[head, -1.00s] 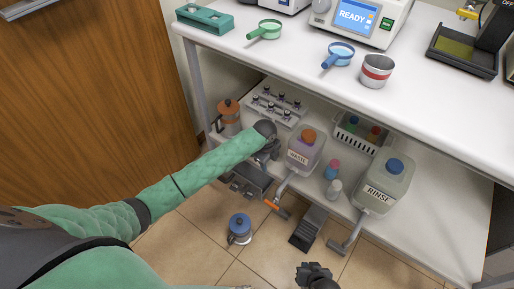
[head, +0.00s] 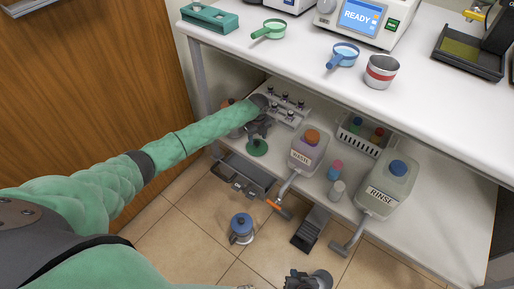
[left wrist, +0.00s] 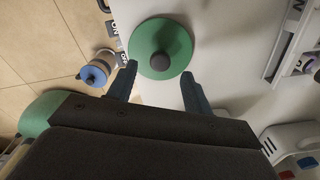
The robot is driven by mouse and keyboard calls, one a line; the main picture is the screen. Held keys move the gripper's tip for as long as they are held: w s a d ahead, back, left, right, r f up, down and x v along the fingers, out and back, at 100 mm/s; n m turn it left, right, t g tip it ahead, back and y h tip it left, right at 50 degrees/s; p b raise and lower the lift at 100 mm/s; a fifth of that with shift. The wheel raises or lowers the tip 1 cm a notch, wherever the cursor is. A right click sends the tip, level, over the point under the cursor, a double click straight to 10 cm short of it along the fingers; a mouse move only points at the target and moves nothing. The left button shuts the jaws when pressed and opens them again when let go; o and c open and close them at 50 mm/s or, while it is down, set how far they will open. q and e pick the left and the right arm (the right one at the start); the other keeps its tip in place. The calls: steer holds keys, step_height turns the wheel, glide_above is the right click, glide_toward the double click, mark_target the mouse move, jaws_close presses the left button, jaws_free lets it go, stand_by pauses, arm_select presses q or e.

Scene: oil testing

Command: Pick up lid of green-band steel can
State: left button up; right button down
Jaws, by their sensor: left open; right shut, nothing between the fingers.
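A green round lid (head: 257,149) with a dark knob shows on the lower shelf, just below my left gripper (head: 258,133). In the left wrist view the green lid (left wrist: 153,62) lies ahead of my left gripper (left wrist: 159,74); the open fingers stand either side of its near edge, with the knob (left wrist: 172,48) just beyond the tips. The can body is hidden under the lid, so I cannot see its band. My right gripper (head: 308,279) is shut and empty at the bottom of the head view.
A blue-lidded can (head: 241,226) stands on the floor. An orange-lidded can (head: 229,106) is partly behind my left arm. A valve rack (head: 287,107), waste jug (head: 307,150) and rinse jug (head: 388,188) crowd the shelf. The table top (head: 300,60) overhangs it.

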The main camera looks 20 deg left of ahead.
mark_target(257, 142)
arm_select(q)
steer(key=shift+w+a+f, duration=0.1)
steer(key=shift+a+f, duration=0.05)
steer(key=shift+f, duration=2.05)
steer(key=c, duration=1.1)
